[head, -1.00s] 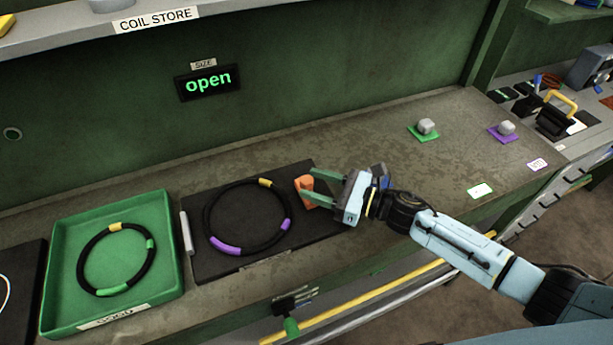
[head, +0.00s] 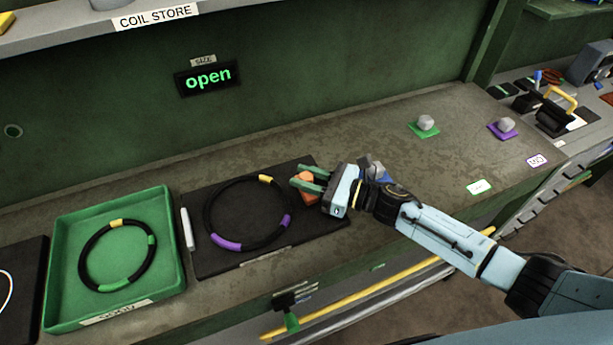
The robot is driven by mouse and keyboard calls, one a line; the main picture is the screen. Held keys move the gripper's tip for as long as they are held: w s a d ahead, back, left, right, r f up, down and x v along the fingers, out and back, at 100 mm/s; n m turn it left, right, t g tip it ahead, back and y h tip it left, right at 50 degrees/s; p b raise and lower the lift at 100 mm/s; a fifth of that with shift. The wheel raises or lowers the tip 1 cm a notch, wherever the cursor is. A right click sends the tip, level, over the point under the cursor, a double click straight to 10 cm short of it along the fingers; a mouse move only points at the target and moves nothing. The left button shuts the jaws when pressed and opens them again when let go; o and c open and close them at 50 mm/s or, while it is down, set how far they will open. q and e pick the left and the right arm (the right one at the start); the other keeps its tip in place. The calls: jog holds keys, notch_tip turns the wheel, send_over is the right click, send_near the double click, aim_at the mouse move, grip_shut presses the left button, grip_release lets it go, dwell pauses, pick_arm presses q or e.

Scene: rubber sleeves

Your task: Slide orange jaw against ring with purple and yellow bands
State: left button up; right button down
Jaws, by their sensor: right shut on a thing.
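The black ring (head: 208,215) with purple and yellow bands lies flat on the dark plate (head: 215,265). The orange jaw (head: 308,194) stands on the right part of that plate, a small gap to the right of the ring. My right gripper (head: 306,184) is shut on the orange jaw, its green fingers on either side and partly hiding it. A pale bar (head: 187,229) stands at the plate's left edge, apart from the ring. My left gripper is not in view.
A display (head: 208,78) on the back wall reads "open". Grey knobs on a green pad (head: 424,133) and a purple pad (head: 502,135) stand at the right.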

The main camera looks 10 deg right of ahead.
aim_at(285, 195)
jog(key=a, duration=0.2)
jog(key=s+a+b, duration=0.1)
jog(key=a, duration=0.2)
jog(key=shift+s+a, duration=0.1)
jog(key=shift+a, duration=0.2)
jog(key=c, duration=1.4)
grip_release()
jog(key=shift+a, duration=0.1)
jog(key=shift+c, duration=0.2)
jog(key=o, duration=0.3)
jog(key=shift+a, duration=0.1)
